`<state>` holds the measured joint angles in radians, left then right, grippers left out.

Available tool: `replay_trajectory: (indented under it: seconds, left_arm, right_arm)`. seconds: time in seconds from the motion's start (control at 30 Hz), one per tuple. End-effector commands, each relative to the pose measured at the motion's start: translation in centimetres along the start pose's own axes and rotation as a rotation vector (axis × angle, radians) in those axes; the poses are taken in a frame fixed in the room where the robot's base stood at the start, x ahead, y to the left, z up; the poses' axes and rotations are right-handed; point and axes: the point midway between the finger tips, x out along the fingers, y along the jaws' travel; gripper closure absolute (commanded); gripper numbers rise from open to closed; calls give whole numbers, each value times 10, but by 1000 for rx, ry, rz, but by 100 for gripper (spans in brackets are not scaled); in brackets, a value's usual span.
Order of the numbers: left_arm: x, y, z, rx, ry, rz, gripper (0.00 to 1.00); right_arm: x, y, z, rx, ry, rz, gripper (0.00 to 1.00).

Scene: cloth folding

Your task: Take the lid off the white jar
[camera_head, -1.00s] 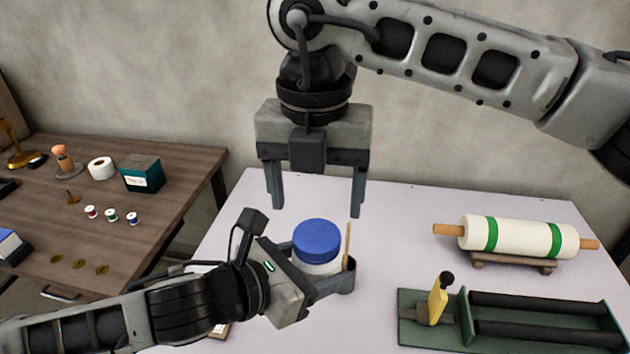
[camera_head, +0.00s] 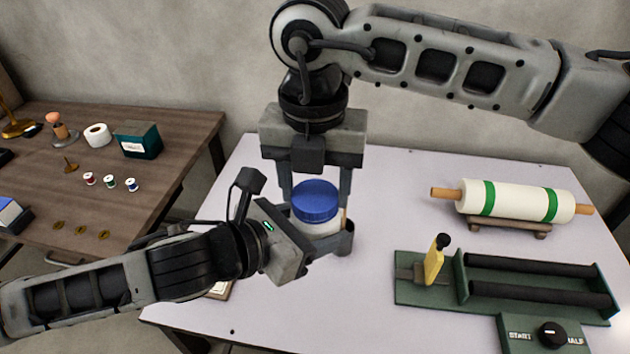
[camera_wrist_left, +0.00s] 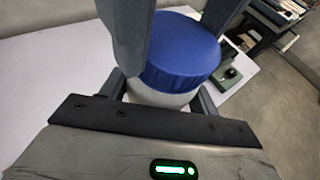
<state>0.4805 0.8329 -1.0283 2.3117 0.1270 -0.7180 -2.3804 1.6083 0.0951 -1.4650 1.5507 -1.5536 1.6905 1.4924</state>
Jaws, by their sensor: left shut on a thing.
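The white jar (camera_head: 316,229) stands on the pale table with its blue lid (camera_head: 315,198) on top. My left gripper (camera_head: 328,236) is shut around the jar's body from the left and front. In the left wrist view, its fingers flank the white body (camera_wrist_left: 158,97) below the blue lid (camera_wrist_left: 184,48). My right gripper (camera_head: 316,203) points down from above, with one finger on each side of the lid. Its fingers are very close to the lid's rim; whether they press on it I cannot tell. The jar's lower part is partly hidden by my left gripper.
A rolling pin (camera_head: 515,200) on a wooden stand and a green device with dark rollers (camera_head: 530,280) lie to the right. A brown table (camera_head: 110,210) with spools and a teal box (camera_head: 138,140) is at left. The white table (camera_head: 400,180) is clear behind the jar.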

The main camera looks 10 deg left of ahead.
Motion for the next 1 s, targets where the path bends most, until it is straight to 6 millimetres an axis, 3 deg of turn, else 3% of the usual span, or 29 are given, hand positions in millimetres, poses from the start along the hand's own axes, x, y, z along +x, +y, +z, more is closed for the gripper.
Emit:
replay_trajectory:
  seconds: [0.17, 0.27, 0.8, 1.0]
  left_arm:
    - [0, 0, 2, 1, -4, -1, 100]
    - [0, 0, 2, 1, -4, -1, 100]
    - [0, 0, 2, 1, -4, -1, 100]
    - [0, 0, 2, 1, -4, -1, 100]
  right_arm:
    - [0, 0, 0, -52, 0, 1, 72]
    - [-1, 0, 0, -213, -1, 1, 72]
    - [-2, 0, 0, -1602, -1, 3, 72]
    - [-2, 0, 0, -1936, -1, 4, 72]
